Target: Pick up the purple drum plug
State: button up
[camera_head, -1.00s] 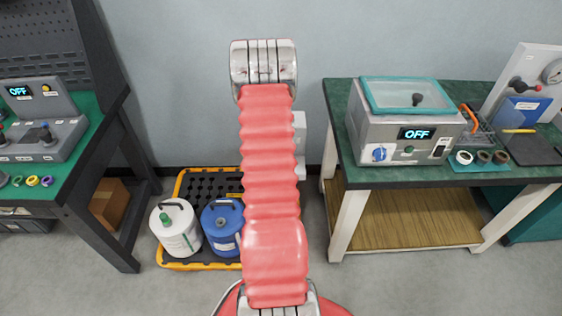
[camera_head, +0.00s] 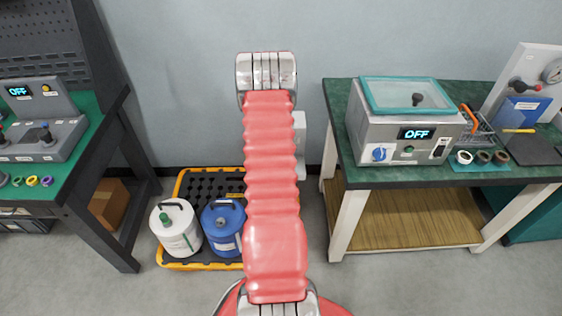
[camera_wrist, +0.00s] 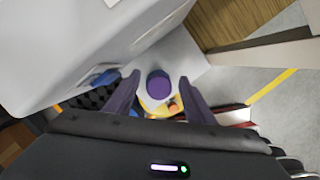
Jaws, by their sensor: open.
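The purple drum plug (camera_wrist: 158,84) shows in the wrist view as a short round knob on a pale surface. My gripper (camera_wrist: 160,77) is open, with one dark finger on each side of the plug. I see gaps between the plug and both fingers. I cannot tell how far beyond the fingertips the plug lies. In the head view my raised red arm hides the plug, and my gripper is out of sight there.
A white drum (camera_head: 175,229) and a blue drum (camera_head: 222,229) stand in a yellow-edged tray (camera_head: 184,264) on the floor. A green-topped bench (camera_head: 460,174) with a chamber machine (camera_head: 404,128) is at right. A dark bench (camera_head: 92,168) is at left.

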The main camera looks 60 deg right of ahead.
dwell(0.3)
jog(key=c, duration=1.2)
jog(key=shift+r, duration=0.1)
notch_tip(320, 180, up, 10)
jog(key=shift+f, duration=0.1)
dwell(0.5)
